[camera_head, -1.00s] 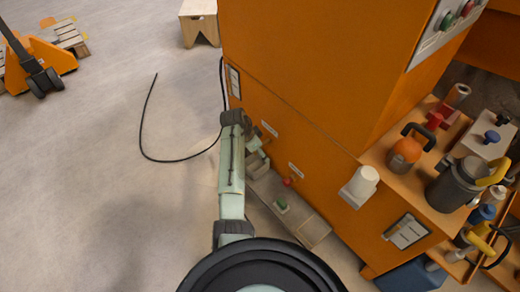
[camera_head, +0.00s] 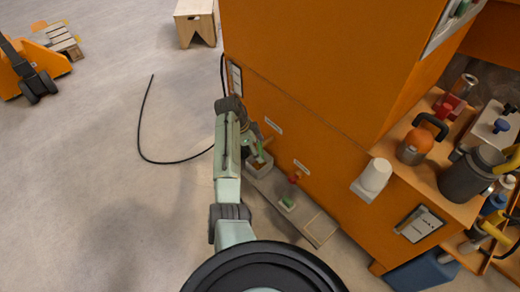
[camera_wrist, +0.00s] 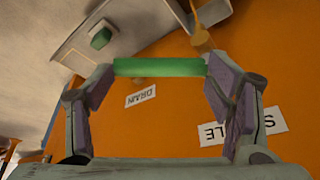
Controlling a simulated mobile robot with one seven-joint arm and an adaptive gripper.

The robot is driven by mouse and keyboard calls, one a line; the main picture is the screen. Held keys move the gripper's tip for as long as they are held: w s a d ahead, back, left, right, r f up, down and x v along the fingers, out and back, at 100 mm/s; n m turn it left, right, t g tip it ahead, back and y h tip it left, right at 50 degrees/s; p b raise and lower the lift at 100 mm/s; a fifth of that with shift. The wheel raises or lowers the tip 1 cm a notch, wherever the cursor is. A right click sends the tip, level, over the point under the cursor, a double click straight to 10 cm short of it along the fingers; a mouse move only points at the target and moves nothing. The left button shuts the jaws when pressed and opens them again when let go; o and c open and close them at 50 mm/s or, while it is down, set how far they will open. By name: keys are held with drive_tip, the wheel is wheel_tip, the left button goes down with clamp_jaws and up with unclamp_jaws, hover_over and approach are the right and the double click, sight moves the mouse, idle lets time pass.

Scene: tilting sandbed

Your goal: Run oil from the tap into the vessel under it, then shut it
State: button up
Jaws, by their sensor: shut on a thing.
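The tap (camera_wrist: 200,35) is a brass-coloured fitting on the orange cabinet wall, seen in the wrist view. A green bar, its handle (camera_wrist: 160,67), lies across between my fingertips. My gripper (camera_wrist: 160,75) is shut on this bar, with one pad at each end. In the head view my gripper (camera_head: 258,146) is low beside the cabinet, partly hidden by my arm. The vessel (camera_head: 261,164) is a small grey open box on the ledge below it. It also shows in part at the top of the wrist view (camera_wrist: 210,12). I cannot see any oil flowing.
The ledge (camera_head: 318,227) carries a green block (camera_head: 287,203). A red-handled tap (camera_head: 294,178) is above it. A white cup (camera_head: 375,175) sits on a bracket to the right.

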drive_tip(key=shift+s+d+f+m, duration=0.1)
drive_tip(key=shift+f+m, duration=0.3)
drive_tip(key=o, duration=1.3)
drive_tip(key=shift+o, duration=1.3)
drive_tip(key=shift+d+f, duration=0.1)
drive_tip(key=shift+f, duration=0.05)
drive_tip(key=shift+o, duration=0.8)
drive_tip(key=shift+r, duration=0.2)
drive_tip(key=shift+a+r, duration=0.1)
drive_tip(key=shift+a, duration=0.15)
drive_tip(key=v, duration=1.1)
drive_tip(key=shift+w+r, duration=0.25)
drive_tip(key=shift+r, duration=0.1)
